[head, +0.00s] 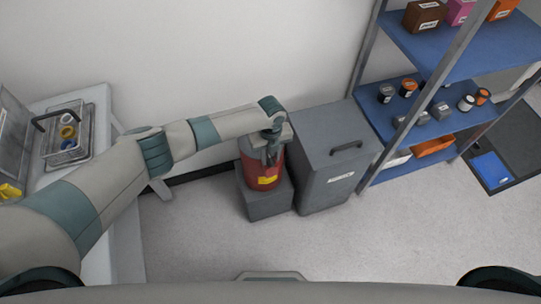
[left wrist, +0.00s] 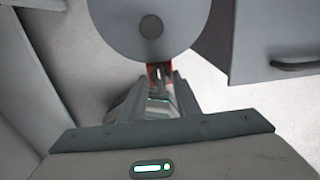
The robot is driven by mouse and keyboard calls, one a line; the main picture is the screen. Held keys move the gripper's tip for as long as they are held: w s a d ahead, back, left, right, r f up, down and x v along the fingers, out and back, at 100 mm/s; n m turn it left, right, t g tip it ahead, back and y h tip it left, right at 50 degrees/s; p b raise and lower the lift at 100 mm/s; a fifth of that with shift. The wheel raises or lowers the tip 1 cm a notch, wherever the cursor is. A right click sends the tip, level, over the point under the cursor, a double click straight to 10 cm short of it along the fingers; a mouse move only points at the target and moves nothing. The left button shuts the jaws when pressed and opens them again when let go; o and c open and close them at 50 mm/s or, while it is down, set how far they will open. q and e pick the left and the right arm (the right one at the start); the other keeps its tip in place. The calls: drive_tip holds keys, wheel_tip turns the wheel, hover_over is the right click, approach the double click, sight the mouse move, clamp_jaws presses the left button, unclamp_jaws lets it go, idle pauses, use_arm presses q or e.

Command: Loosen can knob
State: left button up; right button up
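A red can (head: 263,172) with a yellow label stands on a grey block (head: 268,203). In the left wrist view its grey round lid (left wrist: 130,22) fills the top middle, with a small dark round knob (left wrist: 151,27) at its centre. My left gripper (head: 270,152) points down at the front of the can, and my wrist partly covers the lid in the head view. In the left wrist view the fingertips of the left gripper (left wrist: 162,76) are just below the lid's rim, with a small red part around and between them. Whether they touch or hold it is unclear. My right gripper is out of view.
A grey lidded bin (head: 328,165) with a handle stands close right of the can. A blue-shelved rack (head: 425,115) holds jars and boxes farther right. A white table (head: 104,115) with a metal tray is at left. The wall is close behind; floor in front is clear.

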use_arm(q)
clamp_jaws()
